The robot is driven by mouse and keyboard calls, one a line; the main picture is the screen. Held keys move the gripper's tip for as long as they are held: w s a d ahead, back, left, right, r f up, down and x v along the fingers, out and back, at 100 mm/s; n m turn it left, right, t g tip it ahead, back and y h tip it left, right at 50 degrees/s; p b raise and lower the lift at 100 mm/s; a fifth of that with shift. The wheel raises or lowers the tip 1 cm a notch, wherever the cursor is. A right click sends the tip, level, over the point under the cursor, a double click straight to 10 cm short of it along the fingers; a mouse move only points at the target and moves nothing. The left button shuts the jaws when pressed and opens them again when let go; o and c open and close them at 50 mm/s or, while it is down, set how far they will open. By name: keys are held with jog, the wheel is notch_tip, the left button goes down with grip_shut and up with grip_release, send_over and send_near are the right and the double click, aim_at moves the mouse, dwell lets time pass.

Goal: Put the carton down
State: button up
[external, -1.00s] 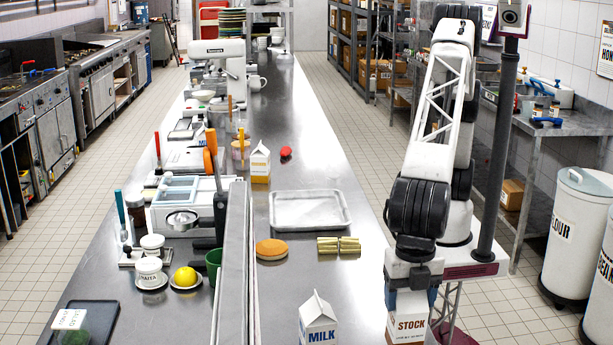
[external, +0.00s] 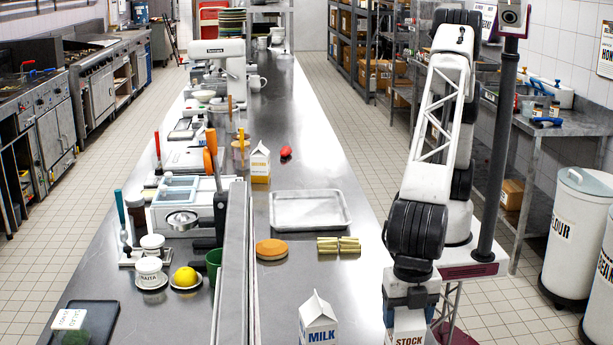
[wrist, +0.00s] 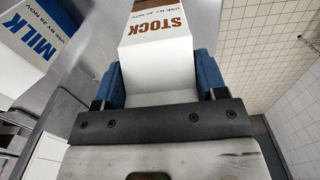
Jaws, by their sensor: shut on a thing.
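The stock carton (external: 408,335) is white with the word STOCK on it. It is at the bottom right of the external view, near the right edge of the steel counter. My gripper (external: 408,308) is above it with its blue fingers on either side, shut on it. In the wrist view the stock carton (wrist: 155,50) sits between my blue fingers (wrist: 160,85). Its bottom is cut off in the external view, so I cannot tell whether it touches the counter.
A milk carton (external: 318,320) stands on the counter to the left. A metal tray (external: 310,194), gold cylinders (external: 339,245) and an orange round (external: 271,250) are farther back. A grey divider (external: 232,270) runs along the counter. The counter between the milk and stock cartons is bare.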

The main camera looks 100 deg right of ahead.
jog(key=o, duration=1.7)
jog(key=shift+f, duration=0.1)
jog(key=shift+c, duration=0.2)
notch_tip(320, 180, up, 12)
jog(key=shift+r, duration=0.15)
dwell(0.3)
